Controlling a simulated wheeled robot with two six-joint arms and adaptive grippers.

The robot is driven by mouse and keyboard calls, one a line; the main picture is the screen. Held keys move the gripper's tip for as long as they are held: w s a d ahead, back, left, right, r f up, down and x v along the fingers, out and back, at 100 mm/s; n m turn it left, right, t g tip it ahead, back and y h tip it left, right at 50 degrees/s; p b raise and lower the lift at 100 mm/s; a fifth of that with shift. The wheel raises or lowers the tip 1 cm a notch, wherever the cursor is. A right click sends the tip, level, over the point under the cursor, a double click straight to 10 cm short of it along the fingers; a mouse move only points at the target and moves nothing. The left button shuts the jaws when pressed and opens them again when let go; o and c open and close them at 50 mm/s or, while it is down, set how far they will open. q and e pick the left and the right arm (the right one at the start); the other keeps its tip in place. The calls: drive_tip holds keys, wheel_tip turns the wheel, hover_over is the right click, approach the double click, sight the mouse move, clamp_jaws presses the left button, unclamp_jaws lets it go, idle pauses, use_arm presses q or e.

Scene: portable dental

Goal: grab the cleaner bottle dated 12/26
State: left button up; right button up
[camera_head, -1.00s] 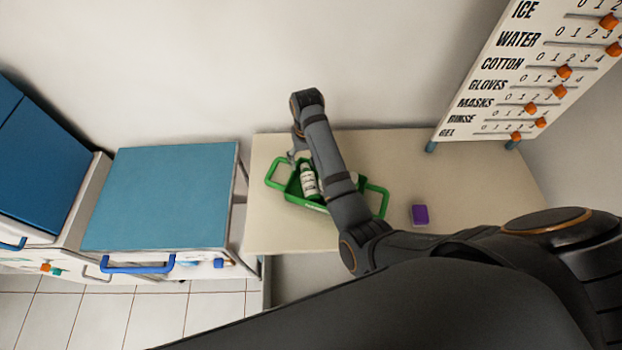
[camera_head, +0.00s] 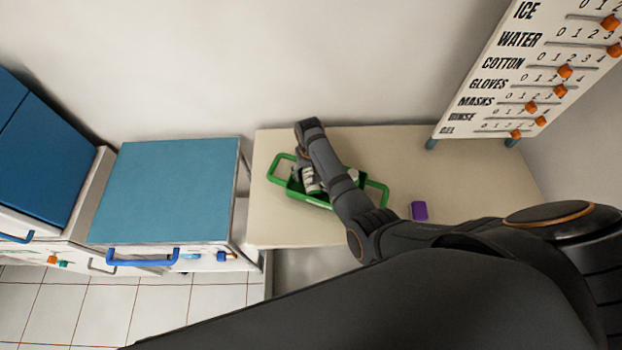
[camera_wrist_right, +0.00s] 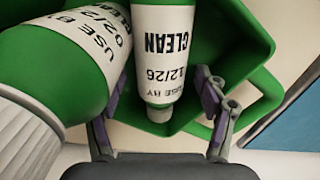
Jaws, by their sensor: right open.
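In the right wrist view, the cleaner bottle dated 12/26 (camera_wrist_right: 163,50) has a white label reading CLEAN and USE BY 12/26, and a pale cap end toward me. My right gripper (camera_wrist_right: 162,88) is open, with one finger on each side of this bottle; I cannot tell whether they touch it. A second green bottle (camera_wrist_right: 70,45), with a 02/2… date partly hidden and a large pale cap, is close at the left. Both are in the green carrier (camera_wrist_right: 235,30). In the head view my right gripper (camera_head: 299,172) is over the carrier's left part (camera_head: 316,202).
The carrier stands on a beige table (camera_head: 410,155) against the wall. A purple block (camera_head: 419,211) lies to its right. A board with sliders (camera_head: 540,70) stands at the back right. A blue-topped cart (camera_head: 165,190) is to the left.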

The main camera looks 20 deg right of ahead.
sight(310, 171)
clamp_jaws()
wheel_tip(310, 171, up, 10)
drive_tip(key=shift+r+b, duration=0.1)
drive_tip(key=shift+b, duration=0.3)
idle(0.4)
